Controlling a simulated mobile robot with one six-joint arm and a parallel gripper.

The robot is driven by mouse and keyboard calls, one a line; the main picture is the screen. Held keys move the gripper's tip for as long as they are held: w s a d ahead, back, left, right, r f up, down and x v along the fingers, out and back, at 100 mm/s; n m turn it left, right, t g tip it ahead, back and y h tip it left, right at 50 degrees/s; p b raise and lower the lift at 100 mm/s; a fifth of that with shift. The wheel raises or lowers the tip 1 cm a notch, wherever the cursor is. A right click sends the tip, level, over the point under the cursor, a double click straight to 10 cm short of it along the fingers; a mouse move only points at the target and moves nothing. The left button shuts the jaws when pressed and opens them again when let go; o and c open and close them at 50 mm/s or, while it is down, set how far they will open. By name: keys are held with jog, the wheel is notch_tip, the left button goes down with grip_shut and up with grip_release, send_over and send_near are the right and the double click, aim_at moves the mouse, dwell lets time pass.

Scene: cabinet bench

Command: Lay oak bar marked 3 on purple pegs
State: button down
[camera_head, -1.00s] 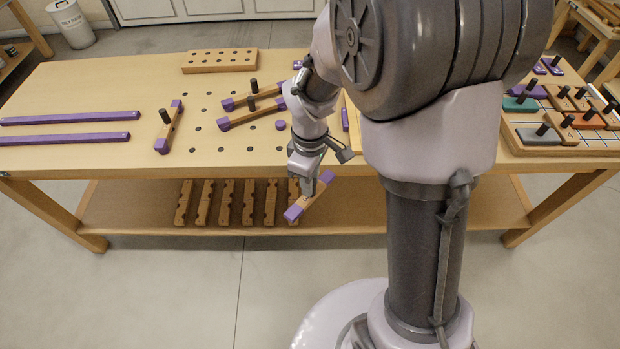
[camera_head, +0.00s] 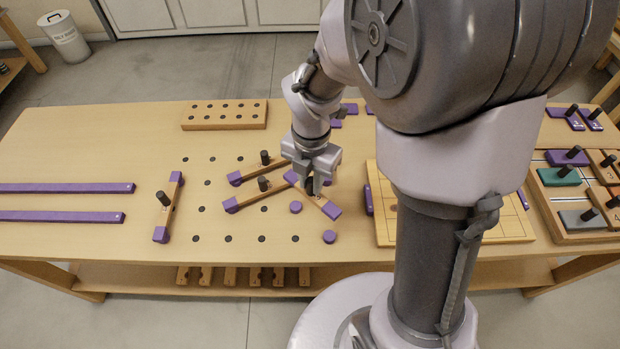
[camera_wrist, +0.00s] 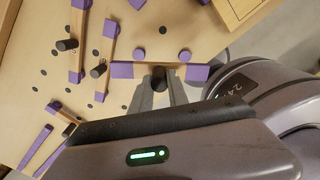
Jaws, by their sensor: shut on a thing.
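My gripper (camera_head: 312,188) is shut on the black knob of an oak bar (camera_head: 316,200) with purple end blocks, over the right part of the holed table top. The bar also shows in the wrist view (camera_wrist: 178,71), with its knob (camera_wrist: 159,78) between the fingers. No number can be read on it. Two round purple pegs, one nearer the back (camera_head: 295,207) and one nearer the front (camera_head: 329,237), stand just in front of the bar. In the wrist view both pegs, left (camera_wrist: 138,54) and right (camera_wrist: 184,56), lie beside the bar, not covered by it.
Purple-ended oak bars with black knobs lie left of my gripper: one at the back (camera_head: 258,166), one before it (camera_head: 263,190) and one far left (camera_head: 168,207). Two long purple strips (camera_head: 65,188) lie at left. A pale board (camera_head: 386,228) lies close on the right.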

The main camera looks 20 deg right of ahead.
jog(key=shift+s+f+b, duration=0.2)
jog(key=shift+f+b, duration=0.4)
jog(key=shift+s+f+b, duration=0.2)
jog(key=shift+f+b, duration=0.35)
jog(key=shift+f, duration=0.05)
notch_tip(320, 180, down, 7)
jog(key=b, duration=0.4)
jog(key=shift+f+b, duration=0.15)
jog(key=shift+b, duration=0.25)
jog(key=shift+f, duration=0.4)
dwell(0.7)
jog(key=shift+f, duration=0.5)
jog(key=shift+f, duration=0.15)
dwell(1.0)
